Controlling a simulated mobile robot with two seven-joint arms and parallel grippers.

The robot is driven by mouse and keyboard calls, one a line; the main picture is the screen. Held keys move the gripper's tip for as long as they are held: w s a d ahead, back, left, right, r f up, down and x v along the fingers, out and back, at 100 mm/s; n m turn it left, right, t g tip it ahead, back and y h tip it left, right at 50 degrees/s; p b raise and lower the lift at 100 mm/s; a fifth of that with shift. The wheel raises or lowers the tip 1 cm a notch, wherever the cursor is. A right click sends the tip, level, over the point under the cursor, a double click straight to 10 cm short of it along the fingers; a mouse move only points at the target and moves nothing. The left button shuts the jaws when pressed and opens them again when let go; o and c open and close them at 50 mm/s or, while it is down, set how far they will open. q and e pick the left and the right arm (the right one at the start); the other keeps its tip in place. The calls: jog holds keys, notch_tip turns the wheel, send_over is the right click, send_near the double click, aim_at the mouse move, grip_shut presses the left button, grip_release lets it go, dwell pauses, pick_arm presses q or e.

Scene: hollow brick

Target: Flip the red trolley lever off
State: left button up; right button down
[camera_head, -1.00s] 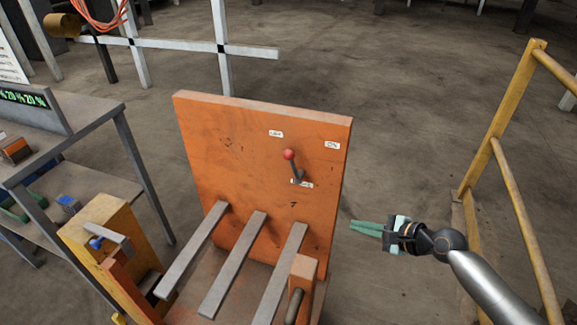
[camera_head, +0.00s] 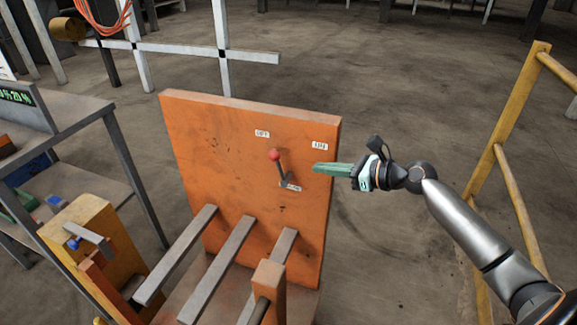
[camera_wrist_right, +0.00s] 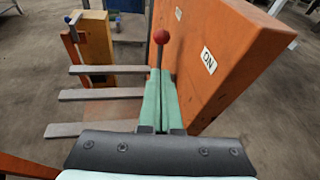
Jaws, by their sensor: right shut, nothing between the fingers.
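The red-knobbed lever (camera_head: 275,156) stands on the face of the upright orange trolley panel (camera_head: 225,180). Its stalk leans up and left from a small labelled base, toward the OFF label (camera_head: 262,133) more than the ON label (camera_head: 320,146). My right gripper (camera_head: 318,168) is shut and empty, level with the lever and to its right, pointing left. In the right wrist view the red knob (camera_wrist_right: 161,37) shows just beyond the green fingers (camera_wrist_right: 160,95), which hide the lower stalk. Contact cannot be told. My left gripper is not in view.
Grey bars (camera_head: 222,265) stick out from the panel below the lever. A yellow post with a blue knob (camera_head: 73,243) is at the left, near a grey workbench (camera_head: 75,118). A yellow railing (camera_head: 505,100) stands at the right. Open floor lies between the panel and railing.

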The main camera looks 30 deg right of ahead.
aim_at(276, 161)
jog(key=b+x, duration=0.1)
jog(key=x, duration=0.9)
jog(key=shift+w, duration=0.2)
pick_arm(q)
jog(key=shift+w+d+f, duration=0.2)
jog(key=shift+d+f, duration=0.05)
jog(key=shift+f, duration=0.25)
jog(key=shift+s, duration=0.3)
pick_arm(e)
jog(key=w+a+r+p, duration=0.1)
jog(key=p, duration=0.2)
jog(key=shift+w+a+f+p, duration=0.1)
jog(key=shift+w+a+p, duration=0.1)
jog(key=shift+p, duration=0.4)
jog(key=shift+w+a+p, duration=0.15)
jog(key=shift+w+p, duration=0.05)
jog(key=shift+p, duration=0.15)
jog(key=shift+w+a+f, duration=0.15)
jog(key=shift+f, duration=0.2)
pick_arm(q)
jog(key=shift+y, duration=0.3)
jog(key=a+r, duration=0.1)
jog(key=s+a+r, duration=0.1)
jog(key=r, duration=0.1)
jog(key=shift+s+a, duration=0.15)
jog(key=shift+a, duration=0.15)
